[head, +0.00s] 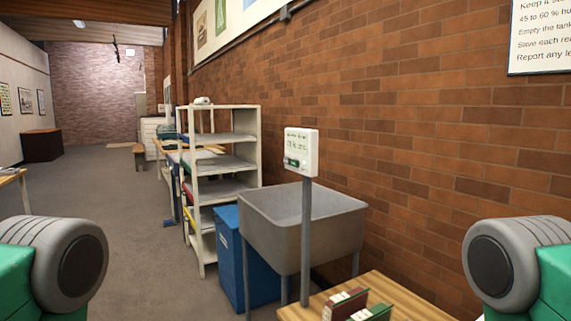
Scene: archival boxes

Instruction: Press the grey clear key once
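A small white panel (301,146) is mounted on top of a thin grey post, right of centre in the head view. It has small dark lettering on its face and a dark green patch (291,161) at its lower left. The grey clear key is too small to make out surely on this panel. Neither of my grippers is in view. Only grey and green parts of my own arms show at the lower left and lower right edges, well apart from the panel.
A grey sink-like basin (268,238) on legs stands behind the post, with a blue bin (228,262) beside it. A wooden table (408,302) in front holds small boxes (345,302). A white shelf rack (197,220) stands further back. Floor at left is clear.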

